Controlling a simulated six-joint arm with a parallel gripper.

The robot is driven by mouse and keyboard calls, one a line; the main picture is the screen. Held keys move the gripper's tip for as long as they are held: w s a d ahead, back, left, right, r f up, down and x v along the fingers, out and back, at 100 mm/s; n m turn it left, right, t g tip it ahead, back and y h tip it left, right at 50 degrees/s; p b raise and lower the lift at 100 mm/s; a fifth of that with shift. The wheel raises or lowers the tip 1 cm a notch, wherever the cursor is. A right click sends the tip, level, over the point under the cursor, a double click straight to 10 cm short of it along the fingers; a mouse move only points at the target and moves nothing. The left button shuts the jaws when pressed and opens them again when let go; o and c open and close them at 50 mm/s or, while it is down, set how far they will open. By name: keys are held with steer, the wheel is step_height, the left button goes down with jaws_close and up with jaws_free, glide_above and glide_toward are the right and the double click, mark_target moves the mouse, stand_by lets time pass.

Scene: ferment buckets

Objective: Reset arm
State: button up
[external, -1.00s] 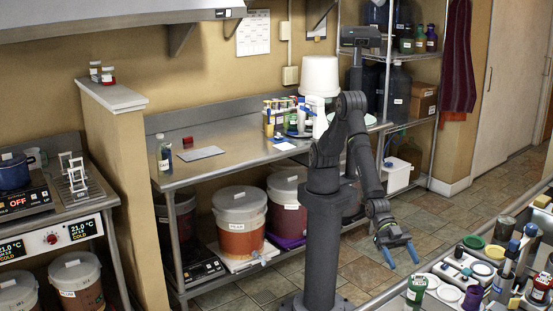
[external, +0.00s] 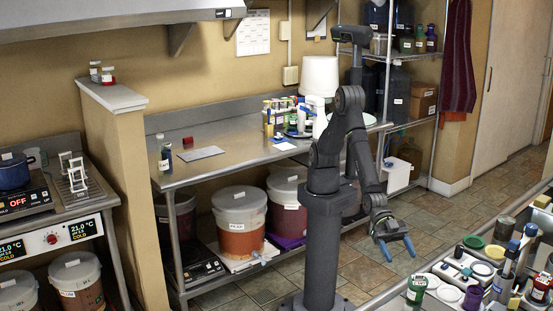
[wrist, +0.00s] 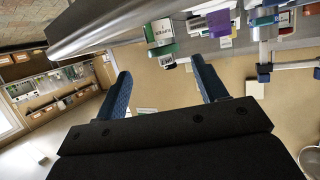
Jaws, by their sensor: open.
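My gripper (external: 398,249) hangs at the end of my arm in the external view, pointing down over the tiled floor. It is left of the crowded front counter and right of my column. Its two blue fingers are spread apart with nothing between them. In the wrist view my gripper (wrist: 160,75) also shows two separate blue fingers and an empty gap. My upper arm stands raised at the elbow, and the forearm slopes down to the right.
The front counter (external: 436,268) holds several jars and bottles close to my gripper's right. A steel table (external: 230,160) with bottles and a white bucket (external: 319,76) stands behind my arm. Lidded buckets (external: 239,220) sit below it. A wire shelf rack (external: 440,85) stands behind. Floor beneath my gripper is clear.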

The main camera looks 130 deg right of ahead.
mark_target(418, 275)
steer(key=x, duration=1.2)
steer(key=shift+d+r, duration=0.1)
steer(key=shift+d, duration=0.05)
steer(key=v, duration=1.1)
steer(key=x, duration=1.1)
step_height(418, 275, up, 4)
steer(key=shift+r, duration=0.2)
steer(key=w+d+r, duration=0.7)
steer(key=d, duration=0.3)
steer(key=w+d+f+m+t+h, duration=0.1)
steer(key=w+d+f, duration=0.3)
steer(key=d, duration=0.6)
steer(key=w+d+f+m+t+h, duration=0.1)
steer(key=w+d+f+m+t, duration=0.1)
steer(key=w+d+f, duration=0.3)
steer(key=w+d+f+m+t+h, duration=0.1)
steer(key=w+d+f, duration=0.3)
steer(key=d+f, duration=0.5)
steer(key=d, duration=0.7)
steer(key=shift+w+d+f+m+t, duration=0.15)
steer(key=shift+d+f+m+t, duration=0.1)
steer(key=shift+m+t, duration=0.15)
